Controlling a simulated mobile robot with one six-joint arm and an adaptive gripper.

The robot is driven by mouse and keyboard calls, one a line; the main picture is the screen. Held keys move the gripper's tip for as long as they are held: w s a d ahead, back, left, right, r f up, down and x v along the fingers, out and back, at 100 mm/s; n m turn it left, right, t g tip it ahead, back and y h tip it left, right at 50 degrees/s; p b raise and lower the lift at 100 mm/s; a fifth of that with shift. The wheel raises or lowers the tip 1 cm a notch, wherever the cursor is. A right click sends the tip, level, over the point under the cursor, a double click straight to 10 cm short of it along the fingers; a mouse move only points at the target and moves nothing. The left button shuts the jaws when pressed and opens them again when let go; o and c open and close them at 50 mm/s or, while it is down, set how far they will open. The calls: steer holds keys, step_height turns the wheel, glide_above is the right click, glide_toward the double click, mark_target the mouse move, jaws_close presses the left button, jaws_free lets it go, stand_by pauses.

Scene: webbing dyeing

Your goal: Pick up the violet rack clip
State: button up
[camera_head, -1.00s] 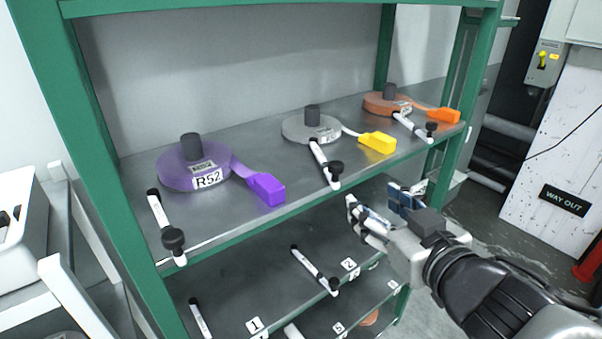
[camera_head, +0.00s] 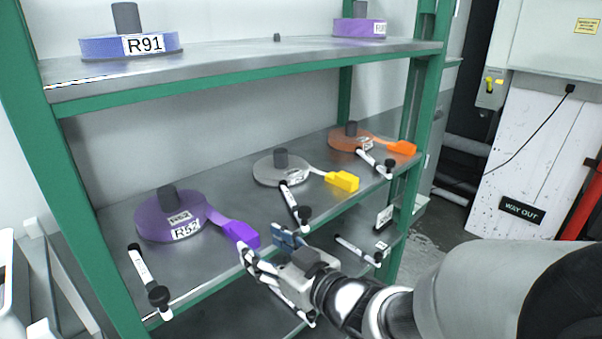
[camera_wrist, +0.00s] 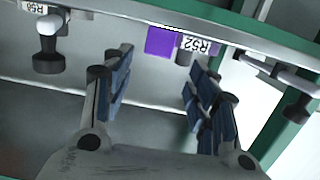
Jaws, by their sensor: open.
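The violet rack clip (camera_head: 240,234) is a small block at the end of the violet webbing strip from the violet roll labelled R52 (camera_head: 172,214). It sticks out at the front edge of the middle shelf. My gripper (camera_head: 264,243) is open and empty, just to the right of and in front of the clip, apart from it as far as I can tell. In the wrist view the clip (camera_wrist: 160,41) shows beyond the gap between my fingers (camera_wrist: 157,92), near the top of the picture, beside an R52 label.
A yellow clip (camera_head: 343,181) and an orange clip (camera_head: 402,148) sit farther right on the shelf (camera_head: 235,210). Black-knobbed white rods stick out at the front edge, one (camera_head: 147,276) left of the violet clip and one (camera_head: 294,206) right of it. A green post (camera_head: 62,190) stands left.

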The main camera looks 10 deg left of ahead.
mark_target(252, 238)
steer(key=x, duration=0.3)
steer(key=shift+s+f, duration=0.1)
steer(key=shift+f, duration=0.15)
steer(key=x, duration=0.5)
steer(key=shift+w+f, duration=0.2)
steer(key=shift+w, duration=0.1)
steer(key=shift+d, duration=0.1)
steer(key=shift+c, duration=0.4)
steer(key=c, duration=1.1)
